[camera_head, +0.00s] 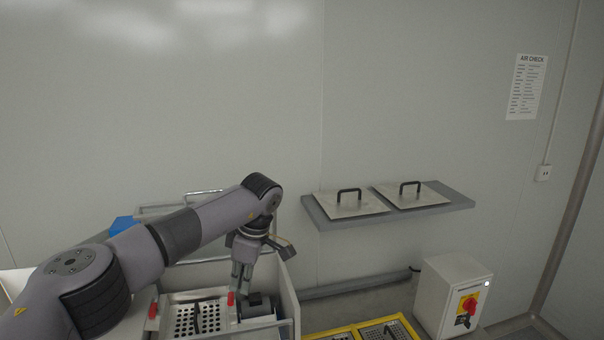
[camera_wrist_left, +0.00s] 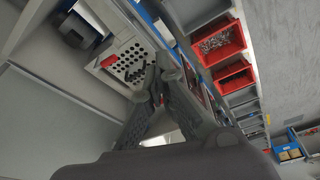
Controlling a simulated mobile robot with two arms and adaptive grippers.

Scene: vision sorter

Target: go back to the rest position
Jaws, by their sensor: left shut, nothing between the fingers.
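My left arm comes in from the left in the head view and bends down at the wrist. My left gripper (camera_head: 238,284) points down over the machine with the perforated metal plate (camera_head: 188,322). Its fingers are shut with nothing between them. In the left wrist view the closed left gripper (camera_wrist_left: 158,98) is at the centre, with the perforated plate (camera_wrist_left: 130,62) beyond its tips. I cannot tell the exact gap between tips and plate. My right gripper is in neither view.
A wall shelf (camera_head: 440,207) holds two square lids (camera_head: 345,204) with black handles. A white switch box (camera_head: 450,290) with a red knob stands at right, near a yellow-framed tray (camera_head: 345,334). Red bins (camera_wrist_left: 235,78) line a rack in the wrist view.

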